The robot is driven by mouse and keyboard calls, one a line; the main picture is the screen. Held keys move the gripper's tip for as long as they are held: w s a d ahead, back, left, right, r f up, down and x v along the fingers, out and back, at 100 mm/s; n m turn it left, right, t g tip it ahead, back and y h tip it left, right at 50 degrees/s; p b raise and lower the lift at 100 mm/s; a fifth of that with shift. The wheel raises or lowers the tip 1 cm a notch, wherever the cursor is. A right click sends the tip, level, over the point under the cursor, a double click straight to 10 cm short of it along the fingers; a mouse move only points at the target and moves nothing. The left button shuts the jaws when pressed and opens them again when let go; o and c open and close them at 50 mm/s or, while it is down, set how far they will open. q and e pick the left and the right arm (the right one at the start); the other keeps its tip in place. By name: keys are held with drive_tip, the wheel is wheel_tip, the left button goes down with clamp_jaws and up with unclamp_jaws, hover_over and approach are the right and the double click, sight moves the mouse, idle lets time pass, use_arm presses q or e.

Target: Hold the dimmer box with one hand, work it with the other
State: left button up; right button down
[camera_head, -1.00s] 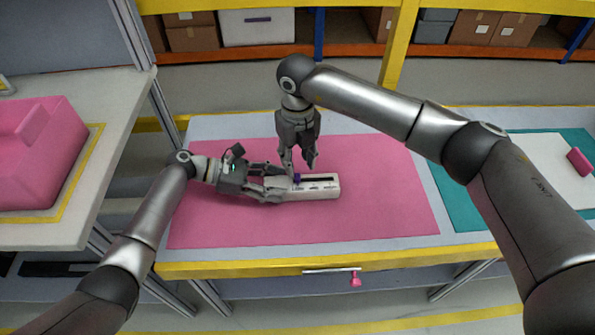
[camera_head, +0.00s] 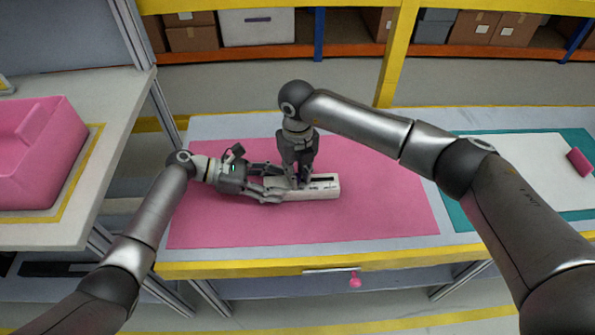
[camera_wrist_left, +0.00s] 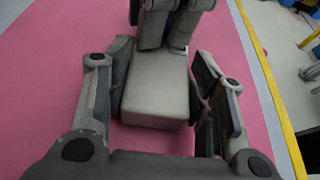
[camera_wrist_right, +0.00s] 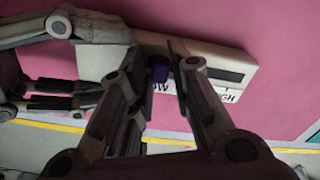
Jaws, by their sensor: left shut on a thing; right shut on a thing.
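The dimmer box (camera_head: 326,190) is a long whitish box lying flat on the pink mat. My left gripper (camera_head: 272,184) is shut on its left end, with a finger along each side; the left wrist view shows the box end (camera_wrist_left: 156,92) between the fingers. My right gripper (camera_head: 299,182) points down from above onto the box. In the right wrist view a purple slider knob (camera_wrist_right: 158,69) sits between the right fingertips (camera_wrist_right: 158,62), at the end of a dark slot near the "LOW" marking. The fingertips hide part of the knob and slot.
The pink mat (camera_head: 390,205) has free room around the box. A teal mat with a white board (camera_head: 530,175) lies to the right. A pink bin (camera_head: 40,150) stands on the side table. A pink knob (camera_head: 355,282) hangs at the table's front.

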sight(331, 179)
use_arm(q)
drive_tip(key=shift+f, duration=0.1)
use_arm(e)
drive_tip(key=d, duration=0.8)
drive_tip(key=shift+d, duration=0.3)
use_arm(q)
drive_tip(key=shift+a, duration=0.1)
use_arm(e)
drive_tip(key=c, duration=1.4)
unclamp_jaws()
drive_tip(key=shift+a+r, duration=0.1)
drive_tip(key=shift+r, duration=0.15)
wheel_tip(331, 179, up, 12)
drive_tip(key=shift+f, duration=0.2)
